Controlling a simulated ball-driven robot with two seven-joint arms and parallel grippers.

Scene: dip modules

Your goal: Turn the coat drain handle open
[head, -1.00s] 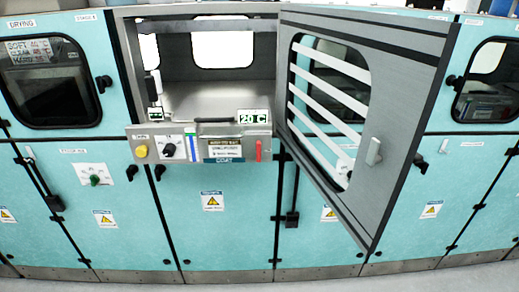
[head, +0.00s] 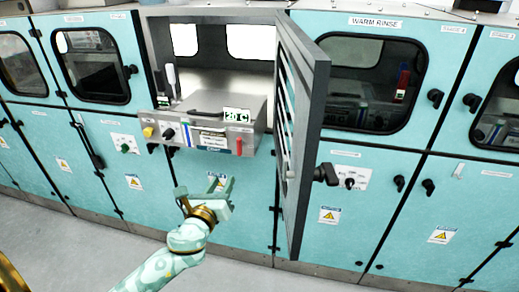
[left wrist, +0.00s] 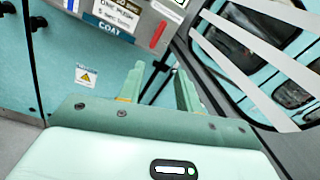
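The red handle (head: 239,146) sits upright at the right end of the grey coat control panel (head: 205,140). It also shows in the left wrist view (left wrist: 158,35), right of the blue COAT label (left wrist: 113,17). I take it for the coat drain handle. My left gripper (head: 206,189) is below and in front of the panel, apart from the handle. Its two fingers are spread with nothing between them, as the left wrist view (left wrist: 170,72) also shows. My right gripper is not in view.
The grey framed door (head: 302,130) stands swung open, just right of the panel, and shows nearly edge-on. A yellow knob (head: 148,132) and a black knob (head: 168,134) are on the panel's left. Turquoise cabinets line both sides. Grey floor (head: 80,240) in front is clear.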

